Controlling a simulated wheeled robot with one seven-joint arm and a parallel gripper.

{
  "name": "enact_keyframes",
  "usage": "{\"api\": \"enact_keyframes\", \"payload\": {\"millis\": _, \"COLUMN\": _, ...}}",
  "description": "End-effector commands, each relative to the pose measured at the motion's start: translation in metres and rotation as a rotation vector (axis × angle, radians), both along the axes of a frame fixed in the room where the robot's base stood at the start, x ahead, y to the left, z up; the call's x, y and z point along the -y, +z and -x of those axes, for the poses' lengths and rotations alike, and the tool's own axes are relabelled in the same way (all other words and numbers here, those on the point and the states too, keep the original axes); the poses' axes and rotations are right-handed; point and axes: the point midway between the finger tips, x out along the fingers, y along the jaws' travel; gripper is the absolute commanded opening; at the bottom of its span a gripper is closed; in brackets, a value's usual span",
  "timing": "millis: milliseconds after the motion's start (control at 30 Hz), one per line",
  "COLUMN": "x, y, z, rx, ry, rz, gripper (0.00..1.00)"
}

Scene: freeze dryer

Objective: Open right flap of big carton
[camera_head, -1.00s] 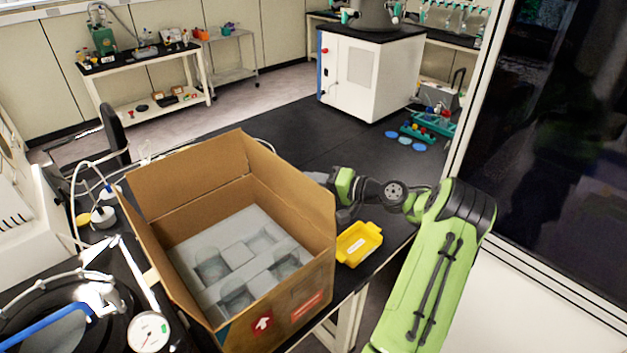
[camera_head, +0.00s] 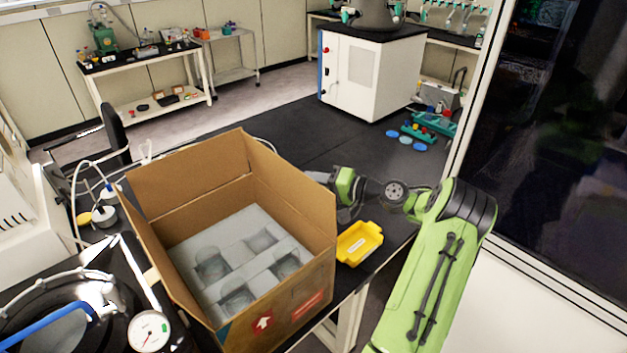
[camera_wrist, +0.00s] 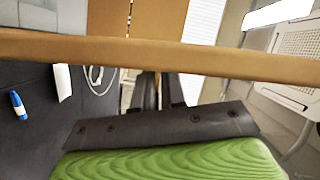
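The big carton (camera_head: 215,235) stands open-topped on the black bench. Its right flap (camera_head: 300,190) stands roughly upright along the right side. Grey foam with several recesses (camera_head: 240,262) lies inside.
A yellow tray (camera_head: 358,243) sits on the bench just right of the carton, below my arm. A pressure gauge (camera_head: 149,331) and tubing crowd the left front. A blue-capped item (camera_wrist: 18,105) shows in the wrist view.

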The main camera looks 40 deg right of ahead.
Motion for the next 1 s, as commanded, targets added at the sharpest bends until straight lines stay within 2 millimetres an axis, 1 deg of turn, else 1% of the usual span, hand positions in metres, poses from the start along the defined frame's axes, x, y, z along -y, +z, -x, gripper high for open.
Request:
{"api": "enact_keyframes", "payload": {"millis": 33, "x": 0.004, "y": -0.013, "z": 0.003, "rx": -0.033, "ry": -0.008, "rz": 0.000, "gripper": 0.12}}
{"api": "enact_keyframes", "payload": {"millis": 133, "x": 0.004, "y": -0.012, "z": 0.003, "rx": -0.032, "ry": -0.008, "rz": -0.001, "gripper": 0.27}}
{"api": "enact_keyframes", "payload": {"millis": 167, "x": 0.004, "y": -0.012, "z": 0.003, "rx": -0.031, "ry": -0.008, "rz": 0.000, "gripper": 0.30}}
{"api": "enact_keyframes", "payload": {"millis": 667, "x": 0.004, "y": -0.010, "z": 0.003, "rx": -0.028, "ry": -0.008, "rz": 0.002, "gripper": 0.30}}
{"api": "enact_keyframes", "payload": {"millis": 1000, "x": 0.015, "y": -0.008, "z": 0.027, "rx": -0.028, "ry": -0.011, "rz": 0.002, "gripper": 0.30}}
